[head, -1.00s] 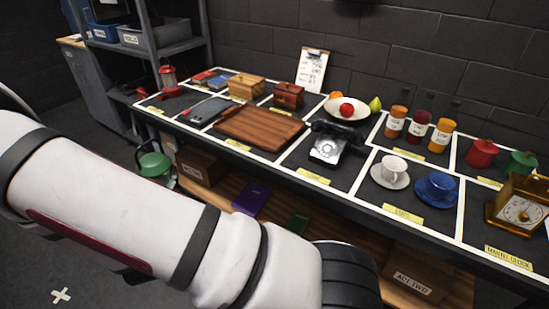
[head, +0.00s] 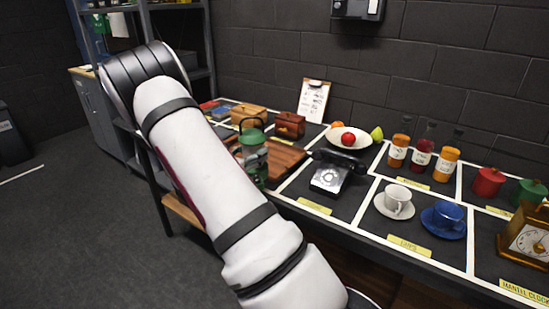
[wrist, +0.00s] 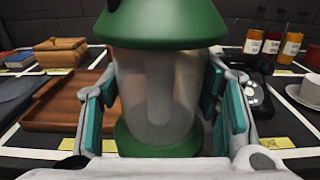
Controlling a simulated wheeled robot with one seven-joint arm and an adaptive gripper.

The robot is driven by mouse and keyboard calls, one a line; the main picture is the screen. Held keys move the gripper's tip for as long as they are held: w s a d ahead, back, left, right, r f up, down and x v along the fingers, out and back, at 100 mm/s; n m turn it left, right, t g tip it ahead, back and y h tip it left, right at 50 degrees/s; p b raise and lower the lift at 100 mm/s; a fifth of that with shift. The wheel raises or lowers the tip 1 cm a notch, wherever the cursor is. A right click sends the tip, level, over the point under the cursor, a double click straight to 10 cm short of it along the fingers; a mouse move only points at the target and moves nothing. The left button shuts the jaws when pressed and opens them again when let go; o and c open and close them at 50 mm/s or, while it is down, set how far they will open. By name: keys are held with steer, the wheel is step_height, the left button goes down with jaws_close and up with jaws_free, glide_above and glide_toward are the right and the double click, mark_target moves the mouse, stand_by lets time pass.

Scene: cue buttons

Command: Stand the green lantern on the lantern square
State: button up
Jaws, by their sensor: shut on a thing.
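The green lantern (head: 254,152) has a green cap, a clear glass body and a green base. It fills the middle of the wrist view (wrist: 165,28), upright between the teal pads of my gripper (wrist: 162,105). My gripper is shut on its glass body. In the head view the lantern is in front of the wooden tray, and my arm hides my gripper. I cannot tell its exact height above the table. The lantern square cannot be made out; my arm covers the table's far left end.
White lines divide the black table into labelled squares. The wooden tray (head: 288,155), black telephone (head: 334,176), white cup (head: 397,198) and blue cup (head: 447,215) stand near the lantern. Wooden boxes (head: 289,125), a fruit bowl (head: 347,139) and bottles (head: 422,152) are behind.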

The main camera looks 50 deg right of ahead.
steer(key=s+d+f, duration=0.1)
steer(key=d+f, duration=0.3)
steer(key=d, duration=0.5)
steer(key=shift+d+f, duration=0.15)
steer(key=shift+d, duration=0.1)
steer(key=shift+f, duration=0.15)
steer(key=o, duration=1.7)
steer(key=shift+s, duration=0.1)
